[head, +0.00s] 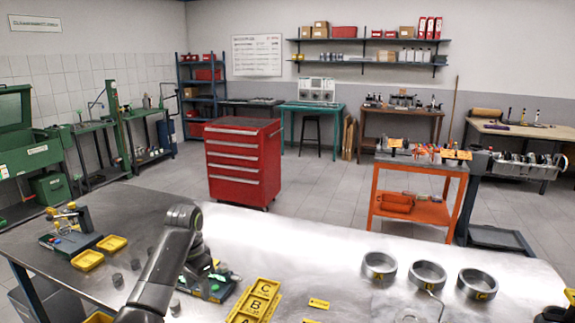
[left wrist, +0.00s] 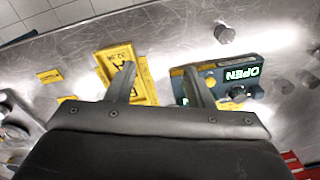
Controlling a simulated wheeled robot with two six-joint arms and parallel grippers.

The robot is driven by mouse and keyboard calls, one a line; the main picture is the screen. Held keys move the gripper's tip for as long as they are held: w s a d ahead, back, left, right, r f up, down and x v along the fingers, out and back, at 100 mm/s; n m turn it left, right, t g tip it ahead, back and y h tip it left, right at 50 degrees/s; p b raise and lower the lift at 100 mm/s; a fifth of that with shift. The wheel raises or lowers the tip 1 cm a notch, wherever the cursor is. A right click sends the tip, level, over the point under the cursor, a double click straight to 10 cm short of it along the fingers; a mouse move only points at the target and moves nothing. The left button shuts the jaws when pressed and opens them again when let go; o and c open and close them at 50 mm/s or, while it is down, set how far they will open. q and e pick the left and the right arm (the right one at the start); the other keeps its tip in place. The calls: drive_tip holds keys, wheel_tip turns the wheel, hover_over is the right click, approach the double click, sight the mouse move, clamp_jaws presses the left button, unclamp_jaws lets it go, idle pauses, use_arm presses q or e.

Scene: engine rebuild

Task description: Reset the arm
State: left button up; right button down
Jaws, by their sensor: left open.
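My left arm (head: 165,265) reaches over the metal workbench from the lower left in the head view. Its gripper is mostly hidden behind the arm links there. In the left wrist view my left gripper (left wrist: 160,70) is open, with two dark fingers apart and nothing between them. Below the fingers are a yellow lettered tray (left wrist: 141,62) on the left and a blue device (left wrist: 258,75) with a green "OPEN" display on the right. In the head view the tray (head: 258,296) shows the letters C, B and A.
Three metal rings (head: 380,266) with yellow tags stand at the bench's right. Two small yellow trays (head: 87,260) and several dark cylinders lie at the left. A red tool cabinet (head: 243,165) and an orange cart (head: 417,195) stand beyond. The bench's back middle is clear.

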use_arm(q)
drive_tip(key=s+a+f+n+t, duration=0.1)
drive_tip(key=s+a+f+n, duration=0.15)
drive_tip(key=s+f, duration=0.7)
drive_tip(key=s+a+f+n+t, duration=0.1)
drive_tip(key=s+a+f, duration=0.2)
drive_tip(key=s+f, duration=0.65)
drive_tip(key=s+a+r+n+t+y, duration=0.1)
drive_tip(key=s+r+n, duration=0.15)
drive_tip(key=s, duration=0.95)
drive_tip(key=s+a+r+n+y, duration=0.1)
drive_tip(key=s+r+n, duration=0.15)
drive_tip(key=s, duration=1.05)
wheel_tip(320, 180, down, 26)
drive_tip(key=a+g+b, duration=0.1)
drive_tip(key=a+b, duration=0.1)
drive_tip(key=s+d+f+g+h+b, duration=0.1)
drive_tip(key=s+f, duration=1.4)
drive_tip(key=f, duration=0.2)
drive_tip(key=shift+d+f, duration=0.2)
drive_tip(key=shift+f, duration=0.1)
use_arm(e)
drive_tip(key=f, duration=0.3)
drive_tip(key=shift+s+f, duration=0.15)
drive_tip(key=shift+s, duration=0.2)
